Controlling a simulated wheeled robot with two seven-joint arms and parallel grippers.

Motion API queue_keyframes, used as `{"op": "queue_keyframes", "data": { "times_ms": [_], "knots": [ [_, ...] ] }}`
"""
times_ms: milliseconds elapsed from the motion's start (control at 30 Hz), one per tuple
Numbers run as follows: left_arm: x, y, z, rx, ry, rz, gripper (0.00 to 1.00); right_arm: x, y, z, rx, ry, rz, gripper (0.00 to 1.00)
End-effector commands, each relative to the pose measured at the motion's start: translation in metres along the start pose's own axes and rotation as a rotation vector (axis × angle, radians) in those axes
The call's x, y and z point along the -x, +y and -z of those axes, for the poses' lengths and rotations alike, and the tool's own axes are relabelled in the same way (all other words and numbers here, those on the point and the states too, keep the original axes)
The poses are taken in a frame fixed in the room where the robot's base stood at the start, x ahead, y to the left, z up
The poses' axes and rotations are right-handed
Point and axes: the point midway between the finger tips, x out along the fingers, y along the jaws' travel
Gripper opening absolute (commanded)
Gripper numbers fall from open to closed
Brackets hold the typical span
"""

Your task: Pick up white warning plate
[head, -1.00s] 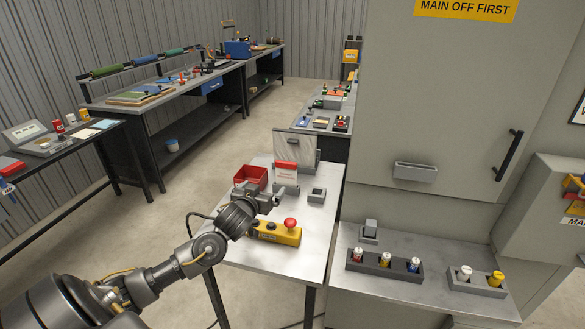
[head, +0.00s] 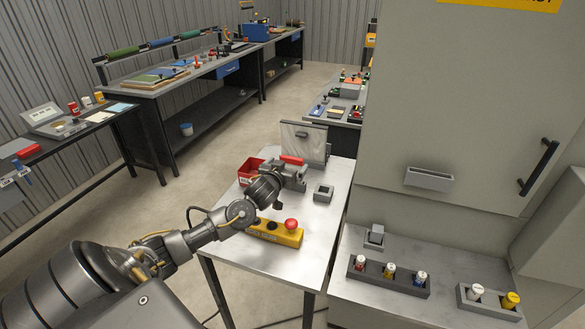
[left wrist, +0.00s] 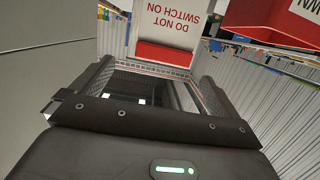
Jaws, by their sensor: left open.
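The white warning plate is mostly hidden behind my left gripper in the head view; its red band (head: 291,160) shows just above the jaws. In the left wrist view the white warning plate (left wrist: 170,18) appears upside down, with the words DO NOT SWITCH ON and a red strip. My left gripper (head: 291,172) is open at the plate. Its two fingers stand to either side of the plate's red strip in the left wrist view (left wrist: 155,75). I cannot tell whether either finger touches it. My right gripper is not in view.
A red bin (head: 249,171) stands left of the gripper. A yellow button box (head: 277,234) lies in front on the metal table (head: 318,222). A small grey block (head: 323,192) is to the right, and a grey panel (head: 303,140) stands behind. A tall cabinet (head: 465,110) borders the right.

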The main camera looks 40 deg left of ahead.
Motion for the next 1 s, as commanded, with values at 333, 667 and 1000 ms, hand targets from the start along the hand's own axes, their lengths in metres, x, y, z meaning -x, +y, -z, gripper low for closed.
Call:
{"op": "queue_keyframes", "data": {
  "times_ms": [333, 667, 1000],
  "knots": [
    [-0.025, -0.004, 0.004, 0.0, 0.001, 0.002, 1.0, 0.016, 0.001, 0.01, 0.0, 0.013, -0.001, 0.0],
    [-0.052, -0.004, -0.001, 0.001, 0.001, -0.001, 1.0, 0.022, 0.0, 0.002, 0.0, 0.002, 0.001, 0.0],
    [-0.052, -0.004, -0.002, 0.001, 0.001, -0.001, 0.82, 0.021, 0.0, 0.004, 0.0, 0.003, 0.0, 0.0]
  ]
}}
